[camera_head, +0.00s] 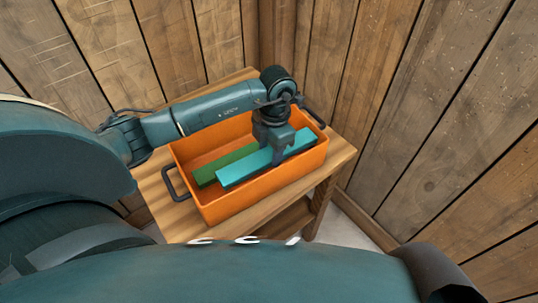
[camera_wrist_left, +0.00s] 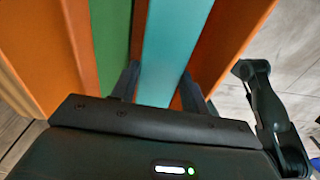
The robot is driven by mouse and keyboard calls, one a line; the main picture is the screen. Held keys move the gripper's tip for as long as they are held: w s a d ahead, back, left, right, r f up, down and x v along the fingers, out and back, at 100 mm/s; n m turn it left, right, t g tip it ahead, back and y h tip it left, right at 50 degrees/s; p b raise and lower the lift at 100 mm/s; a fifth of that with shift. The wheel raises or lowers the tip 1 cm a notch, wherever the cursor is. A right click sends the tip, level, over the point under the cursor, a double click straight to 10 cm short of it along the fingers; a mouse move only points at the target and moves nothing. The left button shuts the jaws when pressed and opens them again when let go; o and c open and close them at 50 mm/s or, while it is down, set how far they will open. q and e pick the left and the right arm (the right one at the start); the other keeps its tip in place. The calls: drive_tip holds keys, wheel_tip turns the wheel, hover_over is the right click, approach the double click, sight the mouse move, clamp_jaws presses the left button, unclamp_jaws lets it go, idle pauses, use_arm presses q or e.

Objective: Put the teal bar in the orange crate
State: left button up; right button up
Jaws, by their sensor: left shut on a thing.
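The teal bar (camera_head: 246,168) is long and flat, and lies lengthwise inside the orange crate (camera_head: 262,193), at or below the height of its rim. My left gripper (camera_head: 275,153) reaches down into the crate and is shut on the bar. In the left wrist view the teal bar (camera_wrist_left: 172,50) runs between the two fingers of the left gripper (camera_wrist_left: 160,88). The bar's underside is hidden, so I cannot tell whether it touches the crate floor. My right gripper is not in view.
A green bar (camera_head: 212,170) lies in the crate beside the teal bar. The crate has dark handles at both ends and stands on a wooden table (camera_head: 184,217). Wooden plank walls (camera_head: 400,110) stand close behind and to the right.

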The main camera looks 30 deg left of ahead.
sight(271, 153)
use_arm(q)
wheel_tip(271, 153, down, 3)
drive_tip(key=shift+f, duration=0.1)
drive_tip(key=shift+f+b, duration=0.3)
drive_tip(key=shift+f, duration=0.25)
drive_tip(key=o, duration=1.2)
drive_tip(key=shift+r, duration=0.15)
